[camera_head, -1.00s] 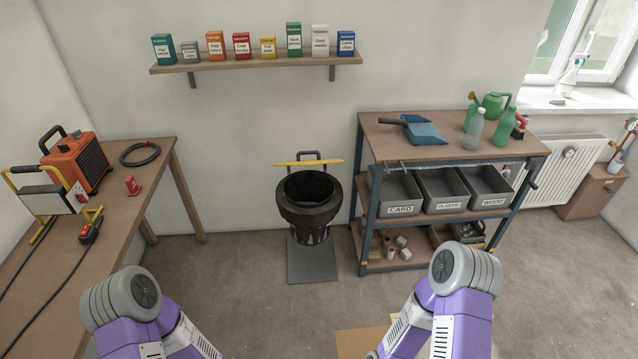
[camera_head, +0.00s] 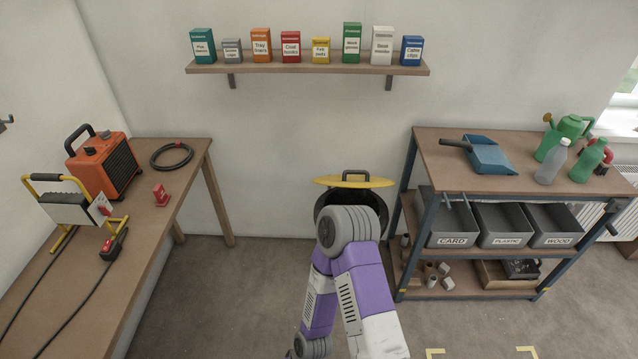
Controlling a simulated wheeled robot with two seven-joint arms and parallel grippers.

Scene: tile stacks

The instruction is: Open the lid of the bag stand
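The bag stand (camera_head: 323,212) is a dark round ring standing near the back wall; my arm hides most of its mouth and lower part. Its yellow lid (camera_head: 330,182) with a dark handle (camera_head: 357,175) is at the back of the ring. The lid shows nearly edge-on, as a thin yellow ellipse, and looks tilted up. One purple and grey arm, which looks like my right one, rises at the bottom middle. Its grey elbow overlaps the stand in the picture; I cannot tell if they touch. Neither gripper is in view.
A wooden table (camera_head: 190,150) with an orange heater (camera_head: 103,165) and a work lamp (camera_head: 65,205) is on the left. A shelf unit (camera_head: 432,150) with grey bins and a blue dustpan (camera_head: 490,155) is close on the right. The floor between is clear.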

